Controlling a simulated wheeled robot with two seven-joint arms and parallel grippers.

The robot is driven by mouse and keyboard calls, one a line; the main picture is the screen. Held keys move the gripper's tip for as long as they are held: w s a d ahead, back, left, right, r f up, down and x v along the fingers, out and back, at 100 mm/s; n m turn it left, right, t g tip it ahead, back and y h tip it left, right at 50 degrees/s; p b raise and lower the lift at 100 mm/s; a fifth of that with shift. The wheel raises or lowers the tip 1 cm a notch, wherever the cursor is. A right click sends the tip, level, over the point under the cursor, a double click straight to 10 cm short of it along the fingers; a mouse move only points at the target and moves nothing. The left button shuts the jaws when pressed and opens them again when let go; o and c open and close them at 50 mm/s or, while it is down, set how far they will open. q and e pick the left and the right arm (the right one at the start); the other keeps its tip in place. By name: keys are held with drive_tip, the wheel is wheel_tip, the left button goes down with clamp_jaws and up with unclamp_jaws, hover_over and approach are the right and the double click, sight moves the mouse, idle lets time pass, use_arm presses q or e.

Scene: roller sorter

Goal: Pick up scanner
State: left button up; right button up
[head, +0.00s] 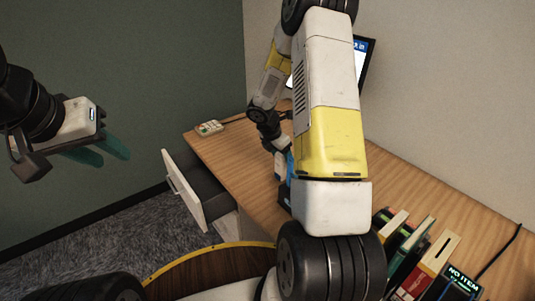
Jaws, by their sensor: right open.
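My left gripper (98,151) hangs in the air at the left, away from the desk, with its two green fingers apart and nothing between them. My right arm rises through the middle of the view and bends down behind itself to the desk. My right gripper is largely hidden behind that arm; only the wrist just above it shows. A blue and dark object (284,192), perhaps the scanner, stands on the desk by that wrist, partly covered by the arm. I cannot tell whether the gripper touches it.
The wooden desk (418,190) runs along the wall, with a screen (364,62) at the back. A small keypad device (209,128) lies at the far left edge. An open drawer (186,191) juts out. Books (428,270) and a "NO ITEM" display (460,284) stand at the lower right.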

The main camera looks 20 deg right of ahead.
drive_tip(key=shift+x, duration=1.15)
clamp_jaws()
drive_tip(key=shift+r, duration=0.1)
